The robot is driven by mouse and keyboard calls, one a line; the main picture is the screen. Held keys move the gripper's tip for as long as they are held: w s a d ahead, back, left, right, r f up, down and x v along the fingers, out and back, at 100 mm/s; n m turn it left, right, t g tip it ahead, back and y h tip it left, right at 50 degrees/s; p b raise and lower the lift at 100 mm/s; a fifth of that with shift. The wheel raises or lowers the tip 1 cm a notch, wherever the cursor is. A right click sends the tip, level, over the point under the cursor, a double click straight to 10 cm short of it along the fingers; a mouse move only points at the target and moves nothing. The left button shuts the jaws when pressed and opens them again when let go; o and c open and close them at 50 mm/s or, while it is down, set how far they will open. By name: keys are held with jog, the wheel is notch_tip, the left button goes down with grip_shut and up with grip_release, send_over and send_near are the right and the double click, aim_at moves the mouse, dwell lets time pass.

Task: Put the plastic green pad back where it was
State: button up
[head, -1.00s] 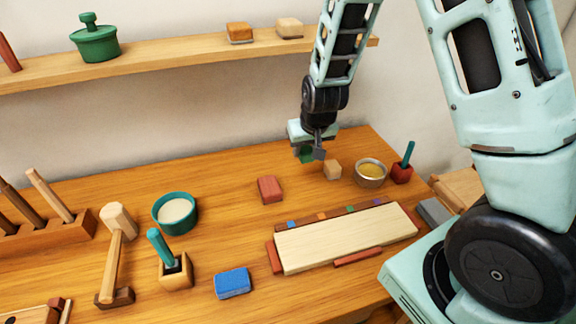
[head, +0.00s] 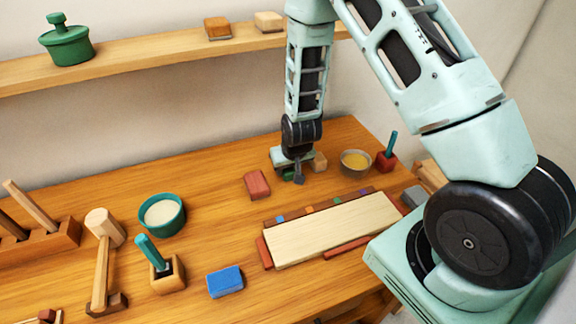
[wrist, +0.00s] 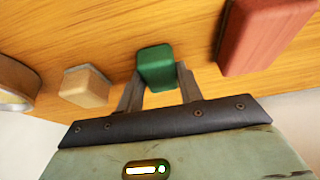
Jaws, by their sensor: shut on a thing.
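The green pad (head: 289,176) is a small block, partly hidden by my gripper in the head view. My gripper (head: 296,179) points down and is shut on the pad, low over the wooden table between a red block (head: 257,184) and a tan block (head: 319,162). In the wrist view the green pad (wrist: 156,66) sits between my gripper's two fingers (wrist: 157,82). The tan block (wrist: 85,86) is on its left and the red block (wrist: 265,36) on its right, both apart from it. I cannot tell whether the pad touches the table.
A metal bowl with yellow contents (head: 355,163) and a red holder with a teal stick (head: 386,161) stand to the right. A pale board (head: 330,230) lies in front. A blue pad (head: 225,282) and a teal bowl (head: 162,214) are further left. A shelf (head: 150,68) runs behind.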

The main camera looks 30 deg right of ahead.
jog(key=shift+f, duration=0.1)
jog(key=shift+f, duration=0.15)
jog(key=o, duration=0.9)
jog(key=shift+r, duration=0.45)
jog(key=b+v, duration=0.2)
jog(key=v, duration=0.9)
jog(key=s+a+r+n+g+y, duration=0.1)
jog(key=s+a+r+n, duration=0.15)
jog(key=s+a, duration=0.35)
jog(key=s+a+r+n+g+y, duration=0.1)
jog(key=s+a+r+n, duration=0.2)
jog(key=a, duration=0.6)
jog(key=s+a+r+n+g, duration=0.1)
jog(key=s+r, duration=0.1)
jog(key=s, duration=0.3)
jog(key=s+a+r+n, duration=0.1)
jog(key=s+r+n, duration=0.1)
jog(key=s, duration=0.3)
jog(key=s+a+r+n+g, duration=0.1)
jog(key=s+a+r, duration=0.1)
jog(key=s, duration=0.2)
jog(key=shift+s+a+r+n+g+h, duration=0.1)
jog(key=shift+s+r+n+g+h, duration=0.1)
jog(key=shift+s+n+g+h, duration=0.15)
